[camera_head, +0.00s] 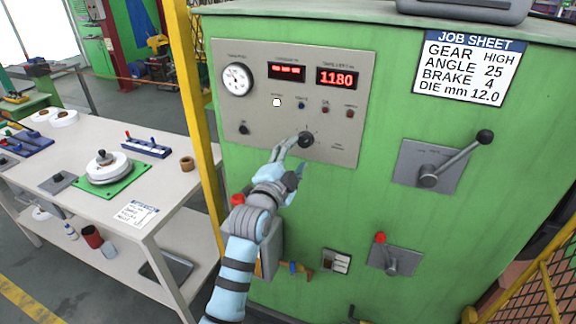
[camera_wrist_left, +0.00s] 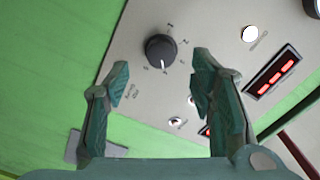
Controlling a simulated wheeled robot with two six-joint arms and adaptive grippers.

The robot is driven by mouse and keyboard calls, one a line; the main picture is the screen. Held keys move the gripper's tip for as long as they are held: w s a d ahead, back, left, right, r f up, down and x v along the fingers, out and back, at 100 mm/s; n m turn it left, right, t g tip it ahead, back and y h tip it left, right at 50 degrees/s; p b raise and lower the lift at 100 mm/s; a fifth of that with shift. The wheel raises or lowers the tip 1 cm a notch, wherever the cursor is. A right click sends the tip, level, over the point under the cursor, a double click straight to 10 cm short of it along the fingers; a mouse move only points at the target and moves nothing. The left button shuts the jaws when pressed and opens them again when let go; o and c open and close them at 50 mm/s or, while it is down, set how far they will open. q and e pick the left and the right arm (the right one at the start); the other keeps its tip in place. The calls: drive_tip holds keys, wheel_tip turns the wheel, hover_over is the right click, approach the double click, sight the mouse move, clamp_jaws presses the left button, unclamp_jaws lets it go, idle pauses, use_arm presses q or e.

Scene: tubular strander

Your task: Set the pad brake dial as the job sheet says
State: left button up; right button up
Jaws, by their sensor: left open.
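The job sheet (camera_head: 467,68) reads gear high, angle 25, brake 4, die mm 12.0. My right gripper is not in view.
The panel also has a gauge (camera_head: 237,79), a red display reading 1180 (camera_head: 338,78), and several small buttons. A lever (camera_head: 455,160) stands to the right, a red-knobbed lever (camera_head: 390,255) below. A yellow post (camera_head: 193,110) and a workbench (camera_head: 75,185) are at left.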

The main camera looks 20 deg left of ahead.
use_arm(q)
drive_tip(key=s, duration=0.6)
drive_tip(key=shift+s+a, duration=0.2)
drive_tip(key=shift+s, duration=0.1)
